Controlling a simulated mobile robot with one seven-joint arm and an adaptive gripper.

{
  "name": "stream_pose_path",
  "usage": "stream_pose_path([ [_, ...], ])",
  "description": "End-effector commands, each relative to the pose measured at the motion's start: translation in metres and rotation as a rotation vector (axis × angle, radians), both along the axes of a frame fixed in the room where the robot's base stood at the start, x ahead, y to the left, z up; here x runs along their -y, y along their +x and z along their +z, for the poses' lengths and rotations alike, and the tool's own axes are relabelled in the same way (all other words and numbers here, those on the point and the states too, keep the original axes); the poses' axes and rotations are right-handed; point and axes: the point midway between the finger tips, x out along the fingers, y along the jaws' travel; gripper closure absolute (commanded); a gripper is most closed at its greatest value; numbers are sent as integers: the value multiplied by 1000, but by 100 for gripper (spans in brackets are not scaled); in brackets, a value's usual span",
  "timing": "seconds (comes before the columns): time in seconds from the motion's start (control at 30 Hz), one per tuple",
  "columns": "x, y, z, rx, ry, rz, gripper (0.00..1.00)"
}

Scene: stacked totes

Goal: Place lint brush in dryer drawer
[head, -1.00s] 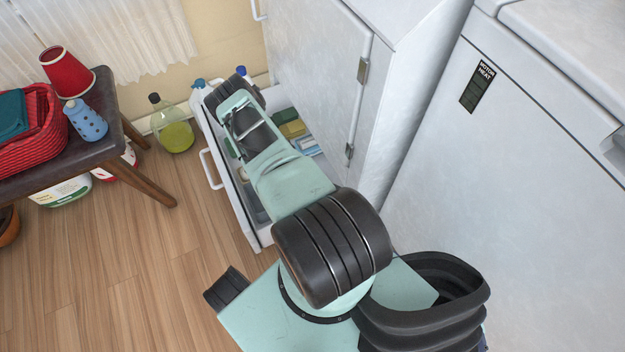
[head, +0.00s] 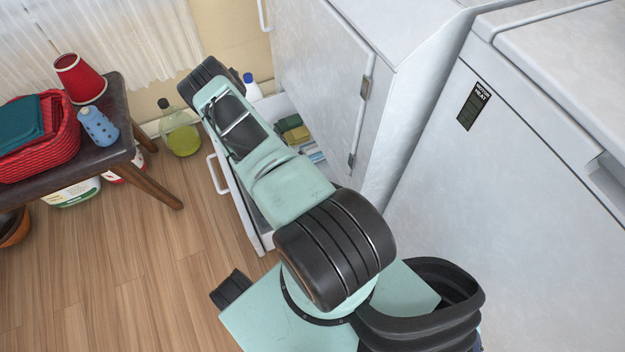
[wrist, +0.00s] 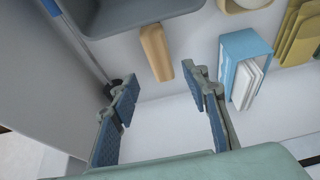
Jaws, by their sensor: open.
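The open dryer drawer (head: 231,203) juts from the white machine in the head view, partly covered by my arm. In the wrist view its pale floor (wrist: 165,125) lies below my gripper (wrist: 160,80). The gripper is open, with its two blue-padded fingers apart and nothing between them. A tan wooden block or handle (wrist: 156,52) lies just beyond the fingertips, by a blue-grey pan (wrist: 120,14). I cannot tell for sure whether this tan piece belongs to the lint brush. The gripper fingers are hidden in the head view.
A blue box with white contents (wrist: 244,68) and yellow-tan pieces (wrist: 300,38) lie right of the fingers. A thin rod with a black end (wrist: 113,86) lies left. A dark stool (head: 120,100) with a red basket (head: 62,148) stands left.

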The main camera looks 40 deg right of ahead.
Motion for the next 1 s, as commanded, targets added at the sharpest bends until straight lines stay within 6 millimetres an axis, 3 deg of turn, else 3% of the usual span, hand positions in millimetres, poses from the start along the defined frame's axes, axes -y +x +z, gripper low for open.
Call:
stream_pose_path([
  [0.03,-3,2,11,1,0,0,58],
  [0.2,-9,3,24,0,0,0,58],
  [0.87,-10,6,28,1,-1,5,58],
  [1.0,-14,34,61,8,-9,70,58],
])
